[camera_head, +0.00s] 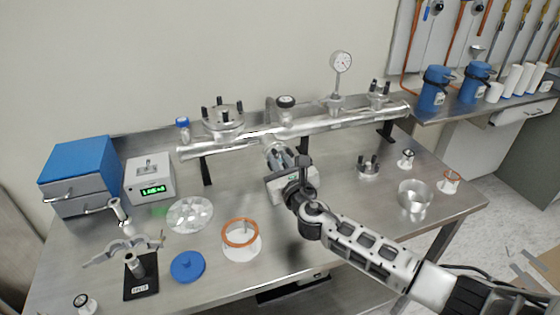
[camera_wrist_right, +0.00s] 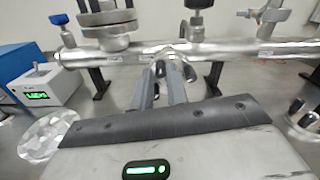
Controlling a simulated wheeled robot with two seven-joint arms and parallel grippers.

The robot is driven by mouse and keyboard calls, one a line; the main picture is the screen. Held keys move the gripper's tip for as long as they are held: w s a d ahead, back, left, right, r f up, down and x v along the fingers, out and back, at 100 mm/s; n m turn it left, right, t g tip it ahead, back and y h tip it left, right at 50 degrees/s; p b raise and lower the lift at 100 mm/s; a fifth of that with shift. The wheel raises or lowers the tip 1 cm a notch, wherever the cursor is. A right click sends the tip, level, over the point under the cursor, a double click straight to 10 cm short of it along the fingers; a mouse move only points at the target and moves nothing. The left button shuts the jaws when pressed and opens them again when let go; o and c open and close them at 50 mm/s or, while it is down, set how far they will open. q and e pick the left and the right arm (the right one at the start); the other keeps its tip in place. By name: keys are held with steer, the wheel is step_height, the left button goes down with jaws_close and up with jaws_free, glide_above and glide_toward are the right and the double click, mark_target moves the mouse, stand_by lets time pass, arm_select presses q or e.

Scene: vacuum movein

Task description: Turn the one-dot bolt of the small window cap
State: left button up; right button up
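My right gripper (camera_head: 284,160) reaches up to the front of the metal tube, at a short front port (camera_head: 272,143). In the right wrist view its two grey fingers (camera_wrist_right: 163,82) stand close together with a narrow gap, their tips at the port and its dark bolts (camera_wrist_right: 189,73). I cannot tell whether they grip a bolt. The fingers partly hide the port, and no dot marks can be read. A small bolted cap (camera_head: 378,94) sits on the tube's right end; another small bolted piece (camera_head: 368,168) stands on the table. My left gripper is not in view.
The long tube (camera_head: 330,122) runs across the back of the steel table on dark legs, with a larger bolted flange (camera_head: 222,118) and a gauge (camera_head: 340,62).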

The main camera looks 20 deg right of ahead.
jaws_close()
